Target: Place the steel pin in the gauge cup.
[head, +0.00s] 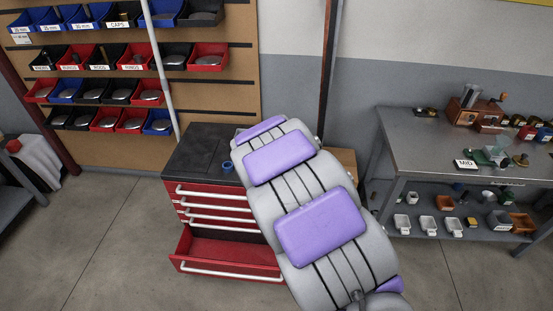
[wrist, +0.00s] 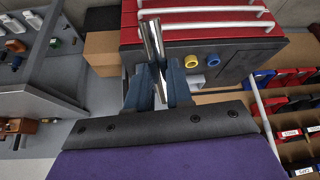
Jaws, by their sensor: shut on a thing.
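In the wrist view my gripper (wrist: 159,75) is shut on the steel pin (wrist: 153,42), a shiny rod that sticks out past the blue-grey fingertips, slightly tilted in the picture. Beside the fingers, on the dark top of the red tool cabinet, stand a yellow ring-like cup (wrist: 191,61) and a blue one (wrist: 213,60). A small pale grey piece (wrist: 196,79) is close by. I cannot tell which of these is the gauge cup. In the head view the blue cup (head: 227,168) shows on the cabinet top; my arm hides my gripper and the pin.
The red cabinet (head: 215,207) has its bottom drawer (head: 225,252) pulled open. A cardboard box (head: 344,160) is right of it. A bin rack (head: 110,70) stands behind left, with a pale upright pole (head: 160,65) before it. A grey workbench (head: 420,135) is at right.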

